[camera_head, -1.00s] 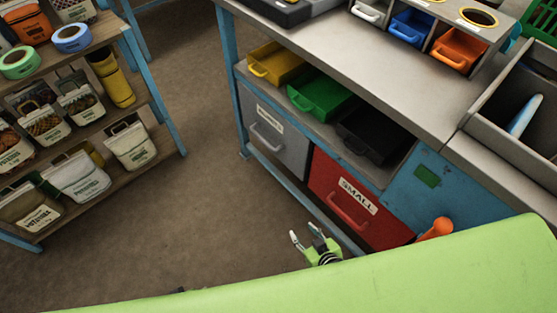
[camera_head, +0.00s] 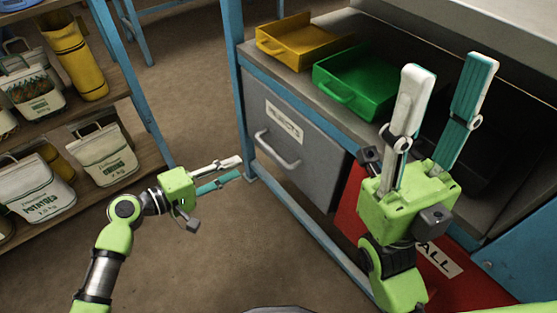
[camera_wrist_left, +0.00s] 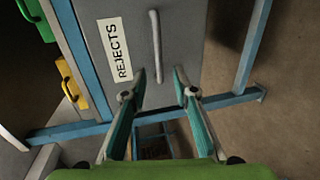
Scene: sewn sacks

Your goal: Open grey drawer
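The grey drawer (camera_head: 325,165), labelled REJECTS, is shut under the shelf of the workbench. Its bar handle (camera_head: 277,150) shows in full in the head view, and the drawer front also shows in the left wrist view (camera_wrist_left: 185,40), with the handle (camera_wrist_left: 156,48) ahead of the fingers. My left gripper (camera_head: 239,168) points right towards the drawer's lower left, apart from the handle. Its fingers stand apart and empty, as the left wrist view (camera_wrist_left: 159,74) confirms. My right gripper (camera_head: 450,65) points up with fingers spread and empty, in front of the shelf and partly covering the red drawer.
A blue bench leg (camera_head: 232,75) and lower rail (camera_head: 305,232) frame the drawer's left and underside. A yellow tray (camera_head: 300,44) and a green tray (camera_head: 355,85) sit above it. The red drawer (camera_head: 345,205) is to the right. A rack with sacks (camera_head: 105,155) stands at left.

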